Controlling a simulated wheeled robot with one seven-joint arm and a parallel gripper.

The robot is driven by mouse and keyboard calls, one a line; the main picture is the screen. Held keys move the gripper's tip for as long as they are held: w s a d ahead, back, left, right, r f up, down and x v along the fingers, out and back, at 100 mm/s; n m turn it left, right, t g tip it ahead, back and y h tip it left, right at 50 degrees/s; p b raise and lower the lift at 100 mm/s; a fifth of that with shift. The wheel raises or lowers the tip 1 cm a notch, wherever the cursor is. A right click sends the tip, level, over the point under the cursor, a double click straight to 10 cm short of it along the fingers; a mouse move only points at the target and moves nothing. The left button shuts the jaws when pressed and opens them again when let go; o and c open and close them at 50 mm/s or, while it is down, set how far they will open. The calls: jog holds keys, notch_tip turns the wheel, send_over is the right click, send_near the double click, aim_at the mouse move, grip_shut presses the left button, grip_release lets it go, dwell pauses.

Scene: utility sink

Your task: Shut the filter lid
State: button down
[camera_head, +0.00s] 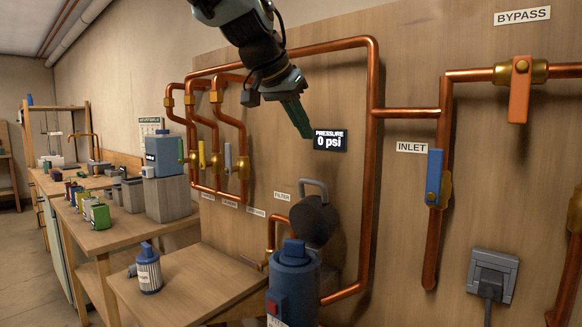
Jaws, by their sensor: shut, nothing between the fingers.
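The filter lid (313,222) is a dark round piece with a grey loop handle (315,188) at its top. It sits against the wooden panel, just right of the FILTER label (281,196). Its face is turned toward me, and a blue housing (294,280) in front hides what is below it. I cannot tell from this view how far the lid is open. My gripper (299,122) has green fingers and comes down from the top. It is shut and empty, above the lid and just left of the pressure display (331,140), clear of the lid.
Copper pipes (372,170) run around the panel. A blue inlet valve handle (434,176) and an orange bypass handle (520,90) are at right. A blue-capped cartridge (149,270) stands on the wooden table (190,280) at lower left. The space between my gripper and the lid looks clear.

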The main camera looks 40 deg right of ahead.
jog(key=p, duration=0.3)
send_over(312, 197)
jog(key=d, duration=0.3)
jog(key=f, duration=0.7)
jog(key=shift+w+f, duration=0.25)
jog(key=shift+w, duration=0.15)
jog(key=a, duration=0.2)
jog(key=shift+s+a+f, duration=0.3)
jog(key=shift+a, duration=0.05)
jog(key=shift+a+f, duration=0.15)
jog(key=shift+f, duration=0.05)
jog(key=shift+s+a+f, duration=0.15)
jog(key=shift+a+f, duration=0.05)
jog(key=shift+a, duration=0.1)
jog(key=shift+f, duration=0.1)
